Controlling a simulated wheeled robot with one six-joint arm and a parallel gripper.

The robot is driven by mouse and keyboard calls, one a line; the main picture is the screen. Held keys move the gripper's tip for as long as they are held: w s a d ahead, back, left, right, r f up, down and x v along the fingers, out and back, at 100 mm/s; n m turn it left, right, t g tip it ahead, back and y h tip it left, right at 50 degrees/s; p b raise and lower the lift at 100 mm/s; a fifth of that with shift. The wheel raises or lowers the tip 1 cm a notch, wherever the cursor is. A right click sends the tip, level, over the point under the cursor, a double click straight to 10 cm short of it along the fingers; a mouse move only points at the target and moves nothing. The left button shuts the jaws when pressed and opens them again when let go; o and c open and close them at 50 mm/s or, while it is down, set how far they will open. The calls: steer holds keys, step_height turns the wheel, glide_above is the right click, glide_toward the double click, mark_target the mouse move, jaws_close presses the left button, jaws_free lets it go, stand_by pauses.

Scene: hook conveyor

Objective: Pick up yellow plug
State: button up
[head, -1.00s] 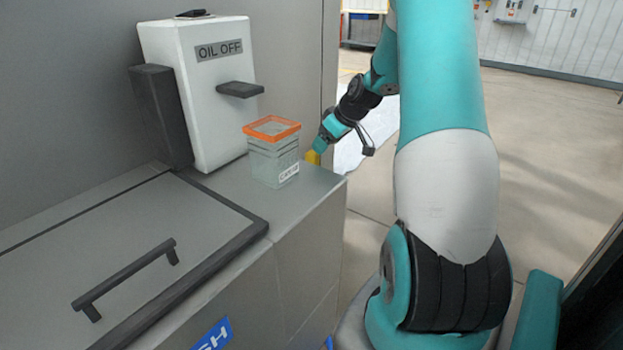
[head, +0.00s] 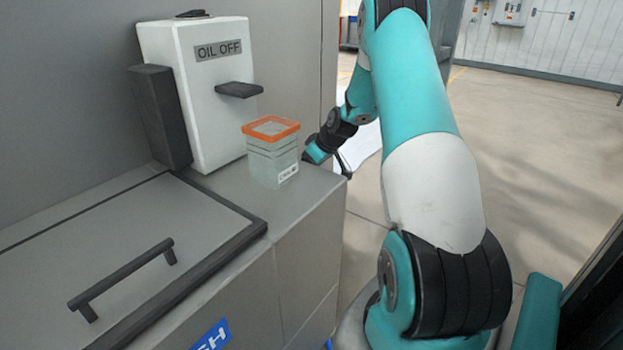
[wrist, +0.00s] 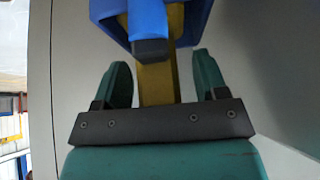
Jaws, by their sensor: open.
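The yellow plug (wrist: 158,85) shows in the wrist view as an upright yellow bar. It lies between the two teal fingers of my gripper (wrist: 160,64). The fingers are open, with a visible gap on either side of the yellow bar. A blue part (wrist: 168,18) with a dark end covers the top of the bar. In the head view my gripper (head: 312,156) is low beside the cabinet's far right corner, just right of the clear container. The plug is hidden there.
A clear container with an orange rim (head: 270,128) stands on the grey cabinet top (head: 230,190), close to my gripper. A white "OIL OFF" box (head: 205,100) with a dark lever stands behind it. A lid with a black handle (head: 122,280) is in front. Open floor lies right.

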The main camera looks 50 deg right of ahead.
steer(key=c, duration=1.1)
jaws_close()
steer(key=shift+r, duration=0.2)
